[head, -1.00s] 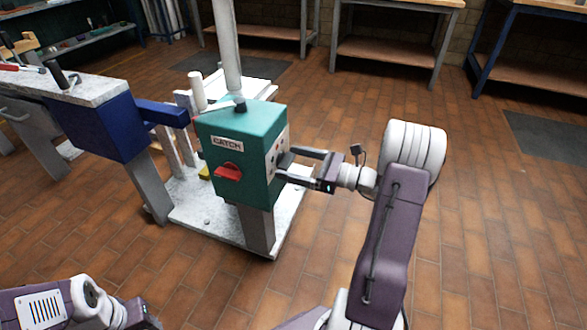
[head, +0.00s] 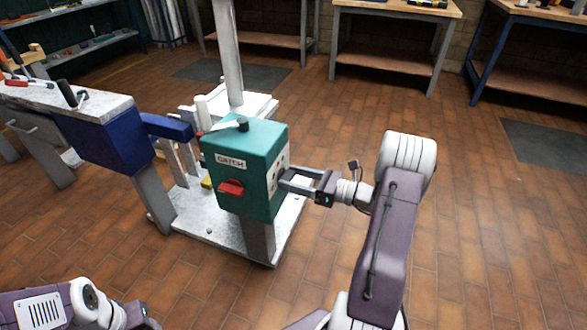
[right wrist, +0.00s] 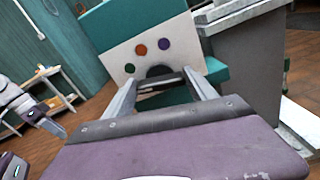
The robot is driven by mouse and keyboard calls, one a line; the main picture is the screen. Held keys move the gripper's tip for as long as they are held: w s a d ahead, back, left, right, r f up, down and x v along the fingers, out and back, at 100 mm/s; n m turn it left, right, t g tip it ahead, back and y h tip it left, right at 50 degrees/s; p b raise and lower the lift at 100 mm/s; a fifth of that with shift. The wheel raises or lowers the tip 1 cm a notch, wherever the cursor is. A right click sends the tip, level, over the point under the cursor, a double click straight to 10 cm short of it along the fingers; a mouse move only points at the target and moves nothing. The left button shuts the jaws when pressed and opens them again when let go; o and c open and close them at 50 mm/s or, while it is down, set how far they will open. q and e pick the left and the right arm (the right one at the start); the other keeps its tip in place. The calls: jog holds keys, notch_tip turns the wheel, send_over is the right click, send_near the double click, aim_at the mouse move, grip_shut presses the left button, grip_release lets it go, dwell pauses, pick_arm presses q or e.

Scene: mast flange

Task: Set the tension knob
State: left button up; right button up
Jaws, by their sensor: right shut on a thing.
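The tension knob (right wrist: 158,72) is a dark round shape on a pale panel on the side of a green box (head: 237,147). The panel (right wrist: 125,56) also bears an orange, a purple and a green dot around the knob. My right gripper (right wrist: 160,84) reaches the panel from the right in the head view, with its fingers shut on the knob. The fingers and a dark bar cover part of the knob, so its pointer is hidden. My left gripper is at the bottom left of the head view, cut off by the frame, and its fingers do not show.
The box front has a CATCH label and a red handle (head: 231,187). A grey lever with a black knob (head: 243,125) lies on top. A pale mast (head: 227,55) rises behind. A blue block (head: 97,140) and bench stand left.

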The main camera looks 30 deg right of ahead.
jog(key=m+p, duration=0.8)
jog(key=p, duration=0.3)
jog(key=shift+r+p, duration=0.15)
jog(key=shift+p, duration=0.25)
jog(key=shift+m+p, duration=0.35)
jog(key=shift+m, duration=0.25)
jog(key=m+p, duration=0.1)
jog(key=m, duration=0.1)
jog(key=shift+m+p, duration=0.3)
jog(key=shift+m, duration=0.1)
jog(key=m, duration=0.1)
jog(key=m+p, duration=0.1)
jog(key=shift+f+m, duration=0.2)
jog(key=shift+m, duration=0.1)
jog(key=shift+f+m+p, duration=0.15)
jog(key=shift+m+p, duration=0.15)
jog(key=shift+m, duration=1.5)
jog(key=shift+f+m+p, duration=0.1)
jog(key=shift+m+p, duration=0.2)
jog(key=shift+m, duration=1.5)
jog(key=o, duration=1.4)
jog(key=shift+d, duration=0.1)
jog(key=shift+c, duration=0.2)
